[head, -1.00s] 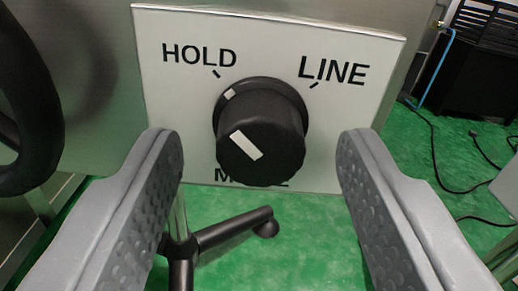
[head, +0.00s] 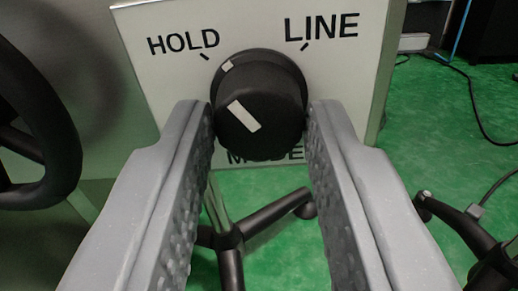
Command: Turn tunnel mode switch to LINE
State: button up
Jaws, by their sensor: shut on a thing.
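The tunnel mode switch (head: 272,108) is a black round knob on a light panel (head: 165,85) in the head view. White marks on its face and rim point up and left, toward the HOLD label (head: 183,41). The LINE label (head: 321,27) is at the upper right of the knob. The MODE label below is partly hidden by the knob and fingers. My gripper (head: 262,125) has one grey finger on each side of the knob, shut on it. The fingertips touch the knob's left and right sides.
A black handwheel (head: 40,125) is at the left edge. Below the panel, black stand or chair legs (head: 265,225) rest on the green floor (head: 400,130). Another black leg base (head: 470,235) and cables are at the right.

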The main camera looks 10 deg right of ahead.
jog(key=m+p, duration=0.2)
jog(key=m, duration=0.1)
jog(key=shift+r+m, duration=0.1)
jog(key=shift+m, duration=0.3)
jog(key=m+p, duration=0.1)
jog(key=m, duration=0.3)
jog(key=shift+m, duration=0.3)
jog(key=m+p, duration=0.1)
jog(key=m, duration=0.4)
jog(key=shift+d+m, duration=0.1)
jog(key=shift+m, duration=1)
jog(key=shift+s, duration=0.1)
jog(key=o, duration=1)
jog(key=shift+c, duration=0.2)
jog(key=shift+p, duration=0.3)
